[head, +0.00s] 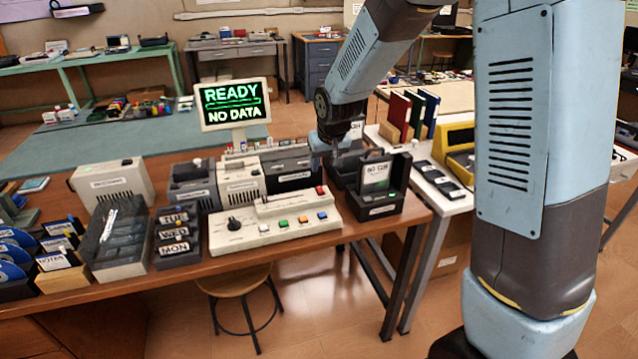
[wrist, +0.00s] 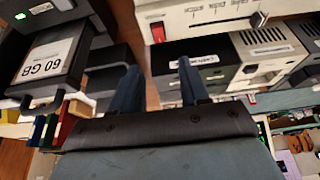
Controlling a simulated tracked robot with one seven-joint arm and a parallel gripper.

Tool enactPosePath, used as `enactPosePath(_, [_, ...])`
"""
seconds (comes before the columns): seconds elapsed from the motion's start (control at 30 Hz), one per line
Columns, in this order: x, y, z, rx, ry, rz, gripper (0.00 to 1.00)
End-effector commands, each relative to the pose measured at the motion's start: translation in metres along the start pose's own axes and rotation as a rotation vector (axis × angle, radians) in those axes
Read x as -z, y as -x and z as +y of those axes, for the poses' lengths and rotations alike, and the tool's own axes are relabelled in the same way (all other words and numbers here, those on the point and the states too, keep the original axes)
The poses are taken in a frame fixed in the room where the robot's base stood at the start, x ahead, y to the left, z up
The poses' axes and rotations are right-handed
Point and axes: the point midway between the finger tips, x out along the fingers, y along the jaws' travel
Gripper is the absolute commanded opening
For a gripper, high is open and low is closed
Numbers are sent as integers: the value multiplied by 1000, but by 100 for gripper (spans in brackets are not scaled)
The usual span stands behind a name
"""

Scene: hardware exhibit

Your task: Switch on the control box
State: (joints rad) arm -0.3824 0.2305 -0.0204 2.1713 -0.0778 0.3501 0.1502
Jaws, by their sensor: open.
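The control box (head: 275,222) is a long cream box on the brown table, with a dark knob, several coloured buttons and a red switch (head: 320,190) at its back right. In the wrist view, the control box (wrist: 215,18) shows at the top, with the red switch (wrist: 158,32) just beyond and between my fingertips. My gripper (wrist: 158,72) is open and empty. In the head view, my gripper (head: 330,152) hangs above and behind the box's right end, partly hidden by my own arm. I cannot tell the switch's position.
A dark dock with a 60 GB cartridge (head: 376,174) stands close right of the control box; a green light shows on it in the wrist view. Behind are grey and cream devices (head: 241,180). A monitor (head: 232,104) reads "READY NO DATA". Labelled boxes (head: 174,238) stand left.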

Motion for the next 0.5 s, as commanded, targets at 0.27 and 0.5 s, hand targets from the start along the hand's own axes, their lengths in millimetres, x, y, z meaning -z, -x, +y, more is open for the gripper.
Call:
enactPosePath(0.27, [-1,-43,0,0,0,-2,45])
enactPosePath(0.5, [-1,-76,0,-1,0,-2,45])
